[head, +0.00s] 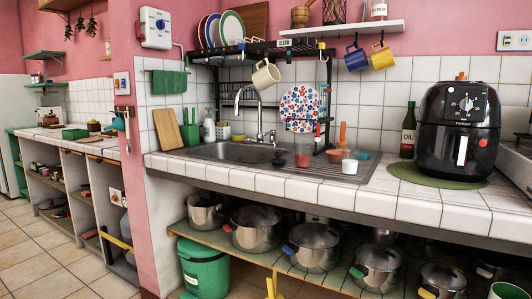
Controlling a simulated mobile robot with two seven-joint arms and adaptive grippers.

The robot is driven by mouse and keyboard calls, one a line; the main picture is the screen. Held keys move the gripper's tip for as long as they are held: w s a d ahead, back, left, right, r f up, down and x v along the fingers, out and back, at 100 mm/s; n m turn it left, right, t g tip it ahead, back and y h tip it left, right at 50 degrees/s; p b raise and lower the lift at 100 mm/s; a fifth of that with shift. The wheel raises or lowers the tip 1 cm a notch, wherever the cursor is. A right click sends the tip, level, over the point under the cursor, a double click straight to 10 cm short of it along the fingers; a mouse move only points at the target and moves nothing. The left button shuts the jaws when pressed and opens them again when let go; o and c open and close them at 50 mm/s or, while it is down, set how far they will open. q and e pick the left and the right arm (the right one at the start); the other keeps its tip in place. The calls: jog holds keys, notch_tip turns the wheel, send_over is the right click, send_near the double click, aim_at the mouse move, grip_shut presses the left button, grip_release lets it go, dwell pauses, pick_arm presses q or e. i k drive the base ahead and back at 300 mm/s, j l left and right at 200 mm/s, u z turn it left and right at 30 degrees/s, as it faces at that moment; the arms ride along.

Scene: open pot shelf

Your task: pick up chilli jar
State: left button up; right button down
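I cannot pick out the chilli jar for certain. A small reddish see-through cup (303,156) stands on the drainboard by the sink. Neither of my grippers is in the head view.
A black air fryer (458,130) and a dark bottle (409,130) stand on the tiled counter (405,203) at right. The sink (240,152) is at centre left. Several pots, such as a steel pot (314,247), sit on the open shelf below.

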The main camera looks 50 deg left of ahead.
aim_at(303, 149)
jog(key=u, duration=1.25)
